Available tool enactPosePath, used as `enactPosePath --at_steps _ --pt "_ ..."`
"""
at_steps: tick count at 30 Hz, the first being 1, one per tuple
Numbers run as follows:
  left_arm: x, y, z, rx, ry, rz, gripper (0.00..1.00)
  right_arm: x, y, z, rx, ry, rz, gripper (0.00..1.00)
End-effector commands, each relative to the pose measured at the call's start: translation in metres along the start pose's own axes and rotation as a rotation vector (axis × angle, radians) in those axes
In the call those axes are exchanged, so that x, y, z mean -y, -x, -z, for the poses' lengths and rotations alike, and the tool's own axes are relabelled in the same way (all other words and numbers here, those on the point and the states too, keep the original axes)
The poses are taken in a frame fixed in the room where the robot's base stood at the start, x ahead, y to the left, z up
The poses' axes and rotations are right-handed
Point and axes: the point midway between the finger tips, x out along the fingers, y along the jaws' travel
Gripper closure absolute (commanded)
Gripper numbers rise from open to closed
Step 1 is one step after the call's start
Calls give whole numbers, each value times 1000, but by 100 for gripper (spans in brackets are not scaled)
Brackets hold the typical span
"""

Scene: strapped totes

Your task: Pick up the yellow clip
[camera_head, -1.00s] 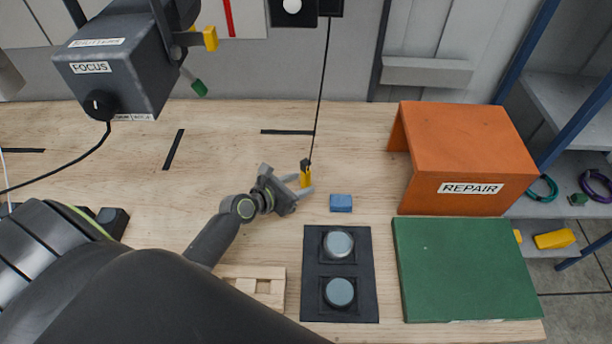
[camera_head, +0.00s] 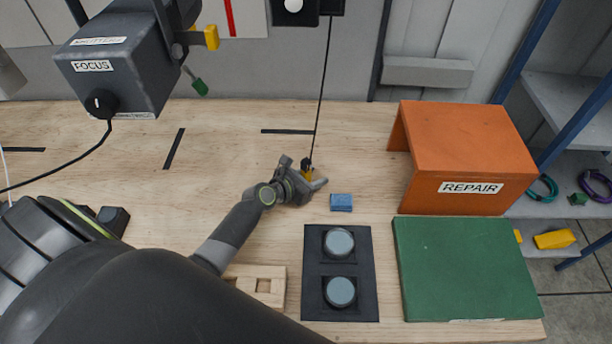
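The yellow clip (camera_head: 308,175) is at the lower end of a thin black cord (camera_head: 322,90), over the wooden table. My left gripper (camera_head: 304,171) is at the clip, with its fingers spread. One finger is to the upper left of the clip and the other to its lower right. The gripper partly hides the clip's lower part. I cannot tell whether a finger touches it. My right gripper is not in view.
A blue block (camera_head: 341,202) lies just right of the gripper. A black panel with two round grey buttons (camera_head: 313,262), a green board (camera_head: 465,270) and an orange REPAIR box (camera_head: 460,135) are to the right. A dark FOCUS device (camera_head: 125,65) hangs at upper left. The table's back middle is mostly clear.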

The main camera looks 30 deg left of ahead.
Motion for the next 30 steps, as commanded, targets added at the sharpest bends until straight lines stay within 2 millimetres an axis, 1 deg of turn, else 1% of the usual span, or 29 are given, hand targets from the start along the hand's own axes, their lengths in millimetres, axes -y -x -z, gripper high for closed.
enactPosePath --at_steps 1,6,9,15,18,20,26,30 --pt "0 0 0 0 0 0 66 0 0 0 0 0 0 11" --pt "0 0 0 0 0 0 89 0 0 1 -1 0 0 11" --pt "0 0 0 -1 0 0 100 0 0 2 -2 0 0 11" --pt "0 0 0 0 -1 0 100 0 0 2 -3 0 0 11" --pt "0 3 -6 1 -3 0 100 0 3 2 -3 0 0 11" --pt "0 6 -14 2 -3 1 100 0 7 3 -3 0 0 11" --pt "-1 22 -52 3 -5 -1 100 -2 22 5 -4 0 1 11" --pt "0 32 -75 2 -3 0 100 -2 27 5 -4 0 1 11"
